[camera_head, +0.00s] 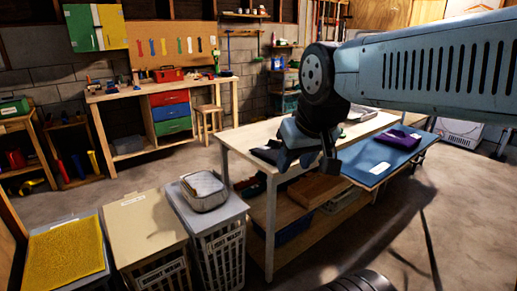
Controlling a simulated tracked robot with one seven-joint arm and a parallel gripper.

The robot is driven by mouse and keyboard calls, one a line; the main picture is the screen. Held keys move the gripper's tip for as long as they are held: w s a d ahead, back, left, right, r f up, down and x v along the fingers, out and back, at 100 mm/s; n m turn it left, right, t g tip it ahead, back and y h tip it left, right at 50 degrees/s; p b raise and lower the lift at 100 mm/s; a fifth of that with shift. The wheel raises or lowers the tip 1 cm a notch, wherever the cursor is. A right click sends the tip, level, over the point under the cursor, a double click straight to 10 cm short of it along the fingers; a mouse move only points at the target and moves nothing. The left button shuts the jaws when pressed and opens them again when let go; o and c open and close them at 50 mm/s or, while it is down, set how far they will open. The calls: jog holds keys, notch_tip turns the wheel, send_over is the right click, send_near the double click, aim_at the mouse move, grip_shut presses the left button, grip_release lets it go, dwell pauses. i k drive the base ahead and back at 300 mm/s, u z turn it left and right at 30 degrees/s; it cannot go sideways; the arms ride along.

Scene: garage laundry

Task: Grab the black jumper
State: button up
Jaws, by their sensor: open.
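A dark folded cloth, which looks like the black jumper (263,155), lies on the near left end of the pale wooden table (240,134). Its right side is partly hidden behind my gripper. My gripper (306,162) hangs down from the arm, just right of the dark cloth in the picture. It is open, and nothing shows between its fingers. I cannot tell its exact height above the tabletop.
A blue board (372,166) with a purple folded cloth (397,140) adjoins the table at right. Lidded hampers, one with a yellow cloth (65,255), stand at lower left. A workbench (130,92) is behind. Concrete floor is free at right.

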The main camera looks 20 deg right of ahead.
aim_at(268, 153)
jog(key=i, duration=0.9)
jog(key=z, duration=0.05)
